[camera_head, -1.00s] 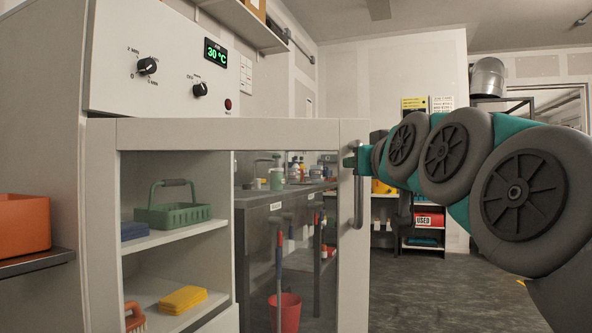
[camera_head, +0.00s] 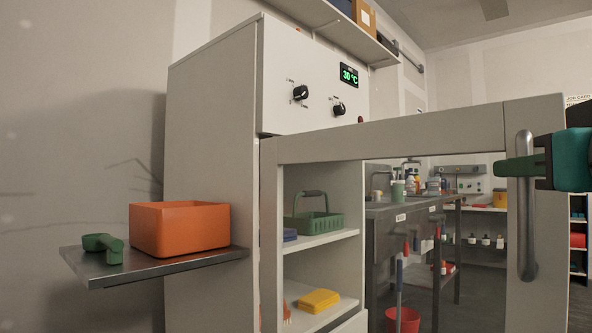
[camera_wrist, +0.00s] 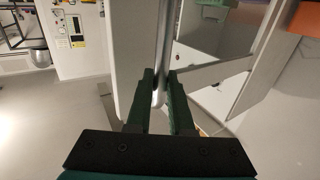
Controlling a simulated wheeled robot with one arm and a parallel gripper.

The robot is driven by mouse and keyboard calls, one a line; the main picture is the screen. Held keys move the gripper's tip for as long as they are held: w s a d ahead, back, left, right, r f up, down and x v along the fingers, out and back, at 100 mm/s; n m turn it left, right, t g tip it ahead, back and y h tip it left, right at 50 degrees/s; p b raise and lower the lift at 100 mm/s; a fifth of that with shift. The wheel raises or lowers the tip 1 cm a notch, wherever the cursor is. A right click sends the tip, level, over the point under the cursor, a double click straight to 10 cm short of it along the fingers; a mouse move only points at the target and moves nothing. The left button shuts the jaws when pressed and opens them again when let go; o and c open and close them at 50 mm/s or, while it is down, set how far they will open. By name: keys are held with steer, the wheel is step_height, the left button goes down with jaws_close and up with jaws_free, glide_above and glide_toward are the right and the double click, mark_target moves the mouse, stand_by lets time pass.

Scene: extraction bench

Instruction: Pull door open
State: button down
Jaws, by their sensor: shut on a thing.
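The door (camera_head: 400,133) has a pale frame around a clear pane and is hinged at the left on the white cabinet (camera_head: 212,150). It stands open, swung out from the cabinet front towards me. Its vertical metal bar handle (camera_head: 526,235) is on the right part of the frame. My gripper (camera_head: 515,167) is shut on the handle's upper part. In the wrist view, the green fingers of my gripper (camera_wrist: 162,85) are on either side of the handle (camera_wrist: 165,45), next to the door's edge. Part of the handle is hidden by the fingers.
Inside the cabinet, a green caddy (camera_head: 314,215) and a yellow block (camera_head: 319,300) rest on shelves. An orange bin (camera_head: 180,228) and a green object (camera_head: 103,247) sit on a side shelf (camera_head: 215,256) at left. A bench (camera_head: 385,212) and red bucket (camera_head: 403,320) show through the door.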

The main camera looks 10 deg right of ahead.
steer(key=shift+s+a+r, duration=0.1)
steer(key=shift+s+a, duration=0.05)
steer(key=shift+a, duration=0.15)
steer(key=c, duration=0.8)
jaws_free()
steer(key=v, duration=0.7)
steer(key=shift+s+a, duration=0.1)
steer(key=shift+s, duration=0.25)
